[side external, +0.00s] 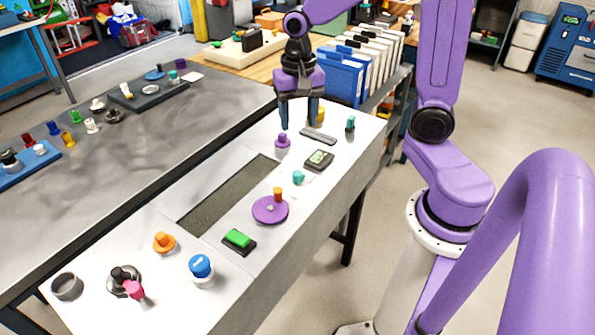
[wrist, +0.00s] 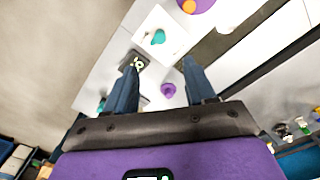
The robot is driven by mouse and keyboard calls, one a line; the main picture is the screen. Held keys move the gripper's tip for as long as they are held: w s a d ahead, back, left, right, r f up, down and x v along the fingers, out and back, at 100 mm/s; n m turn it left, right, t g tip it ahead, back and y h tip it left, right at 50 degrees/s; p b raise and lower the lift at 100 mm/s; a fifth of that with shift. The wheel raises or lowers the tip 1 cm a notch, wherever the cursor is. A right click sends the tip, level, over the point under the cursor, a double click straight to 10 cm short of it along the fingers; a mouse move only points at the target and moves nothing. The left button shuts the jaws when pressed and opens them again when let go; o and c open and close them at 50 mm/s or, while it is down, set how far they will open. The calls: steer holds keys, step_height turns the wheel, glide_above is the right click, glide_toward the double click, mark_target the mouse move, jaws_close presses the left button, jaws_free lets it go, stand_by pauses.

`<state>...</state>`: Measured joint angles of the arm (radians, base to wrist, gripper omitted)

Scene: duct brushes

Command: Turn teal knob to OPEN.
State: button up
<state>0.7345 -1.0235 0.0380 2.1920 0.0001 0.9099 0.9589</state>
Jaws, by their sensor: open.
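A teal knob (side external: 298,177) stands on a pale plate on the white panel; it also shows in the wrist view (wrist: 158,37), ahead of my fingertips. Any OPEN marking is too small to read. A second teal piece (side external: 350,124), small and upright, stands farther back on the panel. My gripper (side external: 298,121) is open and empty above the back part of the panel, apart from the teal knob. In the wrist view its two blue fingers (wrist: 160,66) are spread, with a purple knob (wrist: 168,90) showing between them.
The purple knob (side external: 283,143) stands just below my gripper. A dark display box (side external: 319,160) sits between the two teal pieces. A purple disc with an orange peg (side external: 270,208) and a green switch (side external: 239,240) lie nearer the front. A dark recessed strip (side external: 228,195) runs along the panel.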

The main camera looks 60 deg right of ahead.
steer(key=w+d+m, duration=0.1)
glide_toward(297, 173)
step_height(297, 173, down, 10)
steer(key=shift+r, duration=0.25)
stand_by(0.6)
steer(key=shift+c, duration=0.4)
jaws_close()
